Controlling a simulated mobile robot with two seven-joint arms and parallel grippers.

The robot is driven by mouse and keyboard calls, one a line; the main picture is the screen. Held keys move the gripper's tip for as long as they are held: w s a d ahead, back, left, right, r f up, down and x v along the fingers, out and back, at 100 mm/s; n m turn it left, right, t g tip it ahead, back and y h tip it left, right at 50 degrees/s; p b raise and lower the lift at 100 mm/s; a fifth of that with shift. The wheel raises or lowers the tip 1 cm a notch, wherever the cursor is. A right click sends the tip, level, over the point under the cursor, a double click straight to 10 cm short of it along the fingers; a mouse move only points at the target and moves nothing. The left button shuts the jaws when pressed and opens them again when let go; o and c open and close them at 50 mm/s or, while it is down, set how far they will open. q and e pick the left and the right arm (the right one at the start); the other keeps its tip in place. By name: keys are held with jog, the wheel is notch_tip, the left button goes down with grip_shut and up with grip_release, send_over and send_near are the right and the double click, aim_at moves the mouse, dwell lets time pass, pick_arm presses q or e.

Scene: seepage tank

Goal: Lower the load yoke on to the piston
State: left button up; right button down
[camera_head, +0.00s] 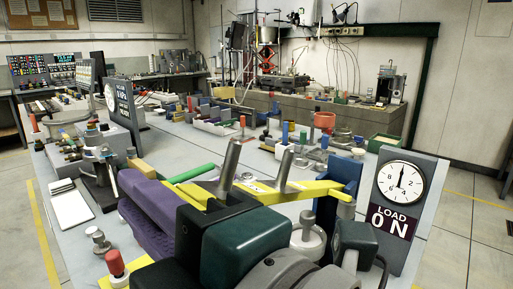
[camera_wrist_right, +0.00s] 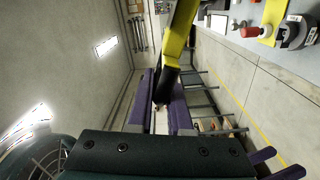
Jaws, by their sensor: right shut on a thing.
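The yellow load yoke (camera_head: 308,190) runs across the front of the bench in the head view, with two slanted grey metal rods by it. Its yellow arm with a dark end also shows in the wrist view (camera_wrist_right: 181,28). My right gripper (camera_head: 132,188), dark green with purple fingers, is shut on the yoke; in the wrist view the fingers (camera_wrist_right: 163,92) are on either side of the dark end. A blue upright (camera_head: 345,177) stands at the yoke's right end. I cannot make out the piston or its contact with the yoke. My left gripper is not in view.
A dial (camera_head: 401,183) with a "LOAD ON" sign (camera_head: 388,219) stands at right. A second dial panel (camera_head: 122,102) stands at left. A silver knobbed part (camera_head: 307,238) and a red-topped part (camera_head: 116,265) are close to my arm. Several small parts crowd the bench behind.

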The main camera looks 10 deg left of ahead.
notch_tip(320, 180, down, 14)
jog(key=s+a+n+b, duration=0.1)
jog(key=n+b, duration=0.3)
jog(key=b, duration=0.5)
jog(key=shift+s+a, duration=0.25)
jog(key=shift+s, duration=0.25)
jog(key=c, duration=0.9)
grip_release()
jog(key=shift+o, duration=0.2)
jog(key=v, duration=1)
